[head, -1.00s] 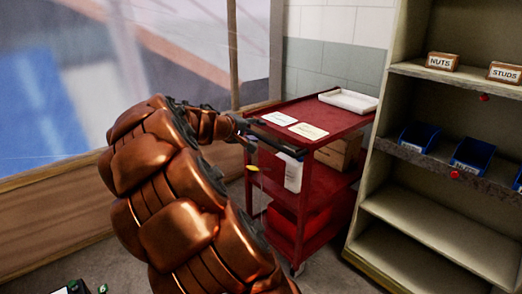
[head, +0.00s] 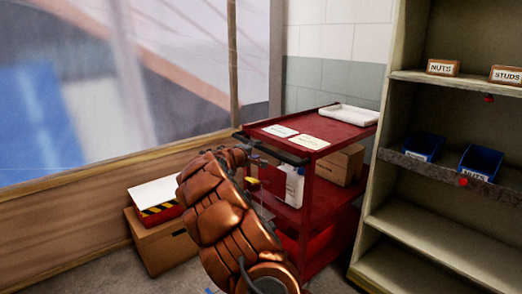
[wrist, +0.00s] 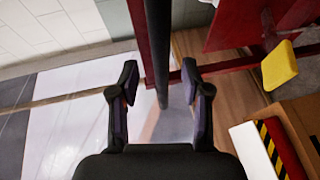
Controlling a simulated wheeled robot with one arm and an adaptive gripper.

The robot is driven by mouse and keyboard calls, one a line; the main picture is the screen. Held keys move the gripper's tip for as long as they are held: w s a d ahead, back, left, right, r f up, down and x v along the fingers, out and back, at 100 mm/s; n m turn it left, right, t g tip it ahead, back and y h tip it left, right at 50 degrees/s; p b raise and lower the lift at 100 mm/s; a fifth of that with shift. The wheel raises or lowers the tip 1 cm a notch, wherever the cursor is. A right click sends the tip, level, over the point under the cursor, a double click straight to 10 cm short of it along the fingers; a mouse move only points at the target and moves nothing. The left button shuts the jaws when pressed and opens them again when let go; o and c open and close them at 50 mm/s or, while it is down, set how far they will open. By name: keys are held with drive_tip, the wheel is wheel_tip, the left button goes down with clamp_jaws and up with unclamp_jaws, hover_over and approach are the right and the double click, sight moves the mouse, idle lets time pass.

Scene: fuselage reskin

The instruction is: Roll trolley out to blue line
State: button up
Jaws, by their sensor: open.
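The red trolley (head: 323,142) stands between the window wall and the shelving, with its black push bar (head: 277,149) on the near side. My gripper (head: 254,153) is at the left part of this bar; my arm hides part of the trolley's near left side. In the wrist view my gripper (wrist: 160,80) is open, with the black bar (wrist: 157,45) running between its two fingertips. It does not appear clamped. A yellow tag (wrist: 279,65) hangs at the trolley's side and also shows in the head view (head: 252,181).
Shelving (head: 425,215) with blue bins (head: 481,162) stands close on the trolley's right. A cardboard box (head: 162,245) with a striped box on top (head: 157,203) sits at the wall on the left. The trolley carries a white tray (head: 348,115) and papers.

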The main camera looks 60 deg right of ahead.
sight(259, 149)
drive_tip(key=shift+x, duration=2.6)
drive_tip(key=shift+a+f, duration=0.1)
clamp_jaws()
